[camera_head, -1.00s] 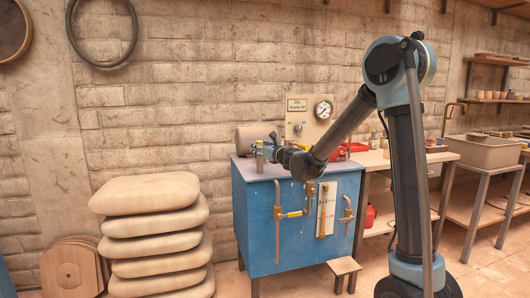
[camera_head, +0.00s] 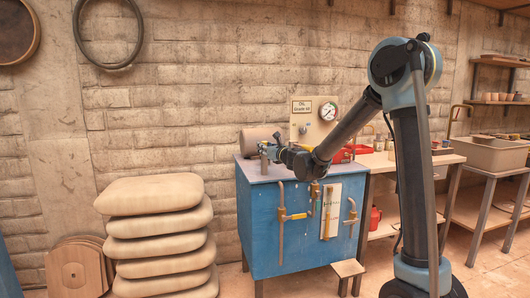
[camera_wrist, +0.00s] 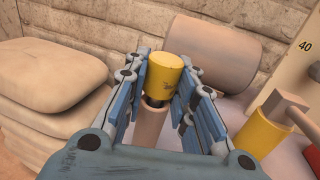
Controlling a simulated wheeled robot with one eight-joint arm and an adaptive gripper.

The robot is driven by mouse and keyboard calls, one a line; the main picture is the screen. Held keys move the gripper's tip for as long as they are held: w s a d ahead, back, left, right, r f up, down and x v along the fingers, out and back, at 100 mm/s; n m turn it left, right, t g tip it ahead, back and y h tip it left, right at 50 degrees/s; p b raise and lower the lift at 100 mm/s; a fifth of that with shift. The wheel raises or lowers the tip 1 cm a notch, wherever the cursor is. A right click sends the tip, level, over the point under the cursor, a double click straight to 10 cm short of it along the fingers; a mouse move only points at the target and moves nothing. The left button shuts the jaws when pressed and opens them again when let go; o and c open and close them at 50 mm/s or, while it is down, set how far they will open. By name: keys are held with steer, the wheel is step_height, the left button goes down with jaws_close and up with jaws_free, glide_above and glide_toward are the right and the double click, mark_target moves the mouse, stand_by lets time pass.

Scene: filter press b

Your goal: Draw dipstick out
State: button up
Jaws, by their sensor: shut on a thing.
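The dipstick's yellow cylindrical knob (camera_wrist: 163,74) stands upright between the blue fingers of my gripper (camera_wrist: 162,66) in the wrist view. My gripper is shut on it. A short dark part shows below the knob, above a pinkish-tan tube (camera_wrist: 149,127); I cannot tell whether the dark part is the dipstick's stem. In the head view my gripper (camera_head: 266,149) is at the left top of the blue press cabinet (camera_head: 270,225), over a short upright tube (camera_head: 263,163). The knob is too small to make out there.
A brown cylinder (camera_wrist: 220,52) lies just behind the knob. To the right stands a yellow fitting (camera_wrist: 262,124) with a T-shaped top. A gauge panel (camera_head: 315,117) rises behind the cabinet. Stacked pale sacks (camera_head: 155,225) stand left of it. Space above the knob looks clear.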

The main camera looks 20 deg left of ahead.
steer(key=shift+r, duration=6.25)
jaws_close()
steer(key=shift+r, duration=0.1)
steer(key=shift+r, duration=0.4)
